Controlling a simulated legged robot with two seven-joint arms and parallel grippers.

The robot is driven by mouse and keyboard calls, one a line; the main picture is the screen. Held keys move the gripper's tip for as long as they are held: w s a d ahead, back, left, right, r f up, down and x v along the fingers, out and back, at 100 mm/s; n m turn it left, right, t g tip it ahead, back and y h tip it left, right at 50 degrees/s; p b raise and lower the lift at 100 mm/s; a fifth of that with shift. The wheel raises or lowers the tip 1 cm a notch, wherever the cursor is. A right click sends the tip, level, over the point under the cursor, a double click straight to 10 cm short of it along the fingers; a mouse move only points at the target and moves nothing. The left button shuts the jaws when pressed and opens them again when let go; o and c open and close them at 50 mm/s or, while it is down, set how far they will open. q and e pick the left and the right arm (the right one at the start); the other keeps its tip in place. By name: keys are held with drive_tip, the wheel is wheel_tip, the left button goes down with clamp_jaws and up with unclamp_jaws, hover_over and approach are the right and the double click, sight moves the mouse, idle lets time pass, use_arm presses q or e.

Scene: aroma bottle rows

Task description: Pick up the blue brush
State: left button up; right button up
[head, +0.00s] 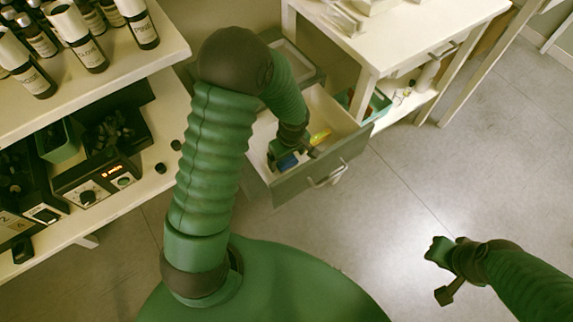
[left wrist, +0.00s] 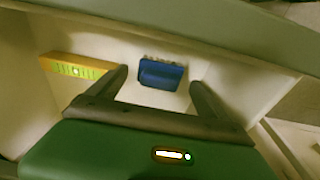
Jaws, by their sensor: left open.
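The blue brush (head: 288,161) lies in an open drawer (head: 321,174), partly hidden by my left gripper (head: 291,152) in the head view. In the left wrist view the blue brush (left wrist: 161,74) has a row of bristles along its upper edge. The fingers of my left gripper (left wrist: 159,79) are apart, one on each side of the brush in the picture. I cannot tell whether they touch it; nothing appears gripped. My right gripper (head: 443,274) is open and empty above the floor at the lower right.
A yellow level (left wrist: 76,67) lies in the drawer, left of the brush in the left wrist view. Drawer walls surround both. Shelves with bottles (head: 85,48) and devices (head: 95,178) stand at the left. A white table (head: 405,40) stands behind the drawer. The floor at right is clear.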

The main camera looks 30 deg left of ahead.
use_arm(q)
drive_tip(key=shift+w+d+f, duration=0.1)
drive_tip(key=shift+f, duration=0.65)
use_arm(e)
drive_tip(key=shift+w+d+f, duration=0.1)
drive_tip(key=shift+d+f, duration=0.2)
drive_tip(key=shift+f, duration=0.1)
use_arm(q)
drive_tip(key=shift+c, duration=0.3)
use_arm(e)
drive_tip(key=shift+a, duration=0.1)
use_arm(q)
drive_tip(key=shift+a, duration=0.25)
drive_tip(key=c, duration=0.5)
drive_tip(key=shift+d, duration=0.1)
drive_tip(key=c, duration=0.9)
